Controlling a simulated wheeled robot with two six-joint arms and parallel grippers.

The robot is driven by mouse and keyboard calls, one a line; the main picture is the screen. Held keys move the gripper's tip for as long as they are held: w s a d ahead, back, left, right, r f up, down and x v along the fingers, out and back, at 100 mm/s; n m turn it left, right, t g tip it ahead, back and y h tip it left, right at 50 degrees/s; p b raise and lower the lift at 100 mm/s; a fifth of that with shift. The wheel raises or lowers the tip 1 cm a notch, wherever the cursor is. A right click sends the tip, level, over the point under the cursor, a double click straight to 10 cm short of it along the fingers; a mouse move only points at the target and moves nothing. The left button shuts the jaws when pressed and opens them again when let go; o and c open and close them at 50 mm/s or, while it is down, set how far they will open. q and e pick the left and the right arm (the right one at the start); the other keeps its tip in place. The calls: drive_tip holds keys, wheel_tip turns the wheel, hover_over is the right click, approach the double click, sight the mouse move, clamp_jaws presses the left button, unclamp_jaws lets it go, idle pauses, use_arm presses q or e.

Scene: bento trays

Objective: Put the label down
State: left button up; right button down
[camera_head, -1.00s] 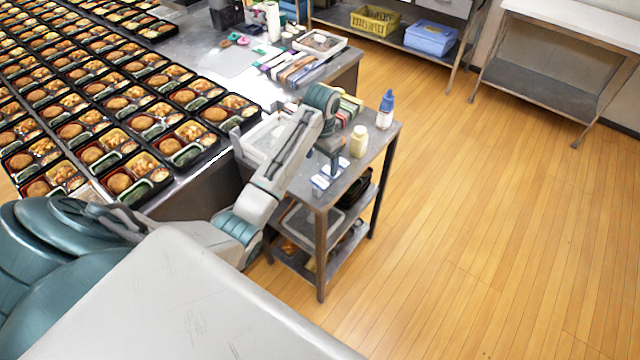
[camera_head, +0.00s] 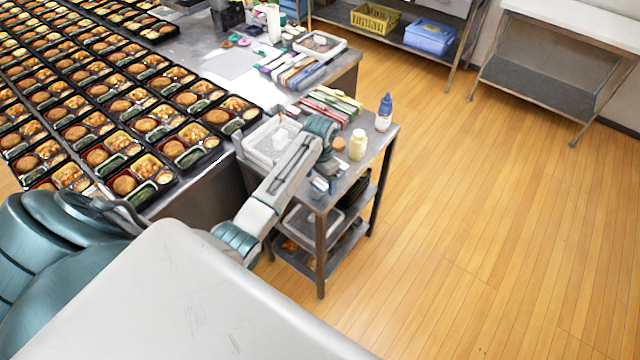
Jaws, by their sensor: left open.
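My left gripper (camera_head: 326,178) is open and reaches down over the near end of the small metal cart's top (camera_head: 359,177). A small white and blue item (camera_head: 319,185), perhaps the label, lies on the cart top just left of and below the fingers. It is too small to read, and the gripper and forearm hide part of that area. I cannot tell whether the fingers touch it. My right gripper is not in view.
On the cart stand a cream bottle (camera_head: 358,145), a blue-capped bottle (camera_head: 384,113), a white tray (camera_head: 262,141) and several coloured strips (camera_head: 331,103). Rows of bento trays (camera_head: 149,124) cover the table at left. Open wooden floor (camera_head: 480,230) lies at right.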

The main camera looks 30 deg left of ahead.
sight(320, 186)
use_arm(q)
drive_tip(key=shift+f, duration=0.25)
idle(0.3)
drive_tip(key=c, duration=1.1)
drive_tip(key=shift+c, duration=0.2)
drive_tip(key=shift+r, duration=0.35)
drive_tip(key=r+b, duration=0.2)
drive_tip(key=r, duration=0.1)
drive_tip(key=shift+s+d+b, duration=0.2)
drive_tip(key=shift+s+b, duration=0.1)
drive_tip(key=shift+b, duration=0.1)
drive_tip(key=s+d+r+p, duration=0.2)
drive_tip(key=s+d, duration=0.6)
drive_tip(key=s, duration=0.5)
wheel_tip(320, 186, down, 14)
drive_tip(key=b, duration=1.3)
drive_tip(key=shift+r+b, duration=0.2)
drive_tip(key=shift+b, duration=0.2)
